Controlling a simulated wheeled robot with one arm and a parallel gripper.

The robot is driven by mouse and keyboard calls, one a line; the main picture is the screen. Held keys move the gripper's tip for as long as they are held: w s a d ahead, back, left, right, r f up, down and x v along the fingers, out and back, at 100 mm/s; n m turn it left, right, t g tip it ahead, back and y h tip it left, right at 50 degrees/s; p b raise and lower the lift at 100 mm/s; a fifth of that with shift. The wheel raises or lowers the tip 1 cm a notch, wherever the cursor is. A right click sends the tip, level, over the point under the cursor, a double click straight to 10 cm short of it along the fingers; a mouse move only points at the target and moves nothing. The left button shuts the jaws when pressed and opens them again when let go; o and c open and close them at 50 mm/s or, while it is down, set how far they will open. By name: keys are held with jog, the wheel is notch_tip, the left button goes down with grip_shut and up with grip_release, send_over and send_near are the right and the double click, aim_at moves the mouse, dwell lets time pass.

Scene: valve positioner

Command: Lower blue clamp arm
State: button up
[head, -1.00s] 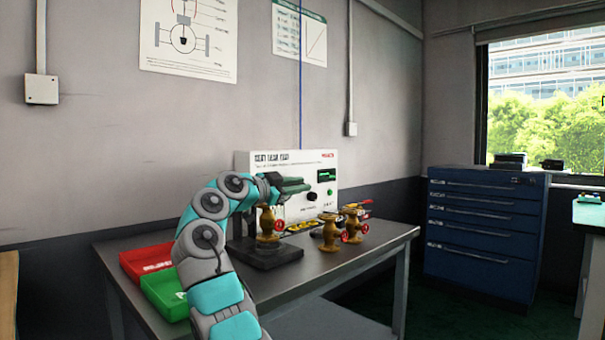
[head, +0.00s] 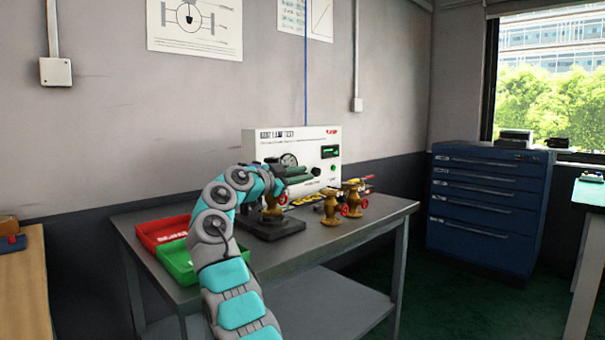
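The valve stands upright on a black base (head: 271,229) on the workbench. I cannot make out the blue clamp arm; my teal and grey arm and gripper cover much of the stand. The fingers are small and seen from the side, so I cannot tell whether they are open or hold anything.
A white test panel (head: 262,145) with a gauge stands behind. Brass valves (head: 331,208) stand to the right on the bench (head: 385,213). Red (head: 153,231) and green (head: 176,263) trays lie at its left. A blue drawer cabinet (head: 488,210) stands further right.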

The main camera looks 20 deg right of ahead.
jog(key=o, duration=0.4)
jog(key=shift+w+a+f, duration=0.1)
jog(key=shift+w+f, duration=0.05)
jog(key=shift+f, duration=0.4)
jog(key=shift+w+a+f, duration=0.1)
jog(key=shift+w+f, duration=0.05)
jog(key=shift+f, duration=0.35)
jog(key=shift+a, duration=0.1)
jog(key=r+b+v, duration=0.1)
jog(key=v, duration=0.6)
jog(key=shift+s+a+b, duration=0.25)
jog(key=shift+s+b, duration=0.05)
jog(key=shift+s, duration=0.15)
jog(key=shift+s+r, duration=0.1)
jog(key=shift+r, duration=0.1)
